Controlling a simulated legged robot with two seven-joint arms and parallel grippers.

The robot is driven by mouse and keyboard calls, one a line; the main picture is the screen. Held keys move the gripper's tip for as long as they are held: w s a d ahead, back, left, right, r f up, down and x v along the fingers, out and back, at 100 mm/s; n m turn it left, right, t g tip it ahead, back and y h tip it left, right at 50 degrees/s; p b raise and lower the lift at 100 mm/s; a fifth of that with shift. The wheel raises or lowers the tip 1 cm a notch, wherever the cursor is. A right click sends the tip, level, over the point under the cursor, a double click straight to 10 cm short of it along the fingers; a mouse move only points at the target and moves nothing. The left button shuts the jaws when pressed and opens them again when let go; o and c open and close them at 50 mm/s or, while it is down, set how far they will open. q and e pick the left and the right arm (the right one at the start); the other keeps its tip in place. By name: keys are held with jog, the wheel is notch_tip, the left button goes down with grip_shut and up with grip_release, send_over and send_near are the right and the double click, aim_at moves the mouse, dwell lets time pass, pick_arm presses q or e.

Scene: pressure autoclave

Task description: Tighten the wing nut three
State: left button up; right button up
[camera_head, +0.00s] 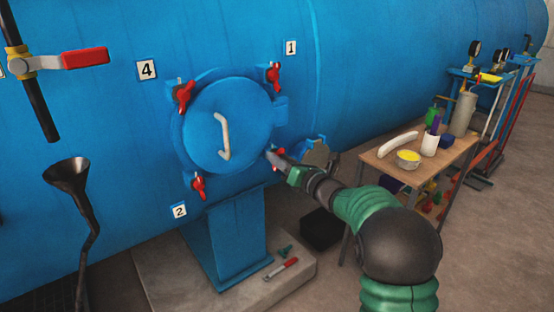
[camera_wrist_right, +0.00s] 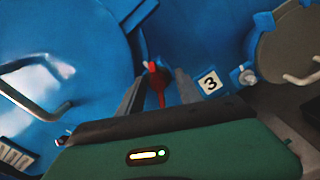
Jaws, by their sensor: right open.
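The red wing nut three (camera_wrist_right: 155,83) sits at the rim of the round blue hatch door (camera_head: 228,125), at its lower right, beside the label 3 (camera_wrist_right: 210,83). In the head view, my right gripper partly covers this nut and the label does not show. My right gripper (camera_wrist_right: 159,86) is open, with one finger on each side of the red nut; I cannot tell whether they touch it. It also shows in the head view (camera_head: 273,160). My left gripper is not in view.
Other red wing nuts stand at label 1 (camera_head: 274,76), label 4 (camera_head: 183,93) and label 2 (camera_head: 198,187). A curved handle (camera_head: 224,138) juts from the door. A black funnel (camera_head: 68,174) stands left.

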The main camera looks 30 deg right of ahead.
jog(key=shift+w+a, duration=0.2)
jog(key=shift+w, duration=0.6)
jog(key=shift+c, duration=0.3)
grip_shut()
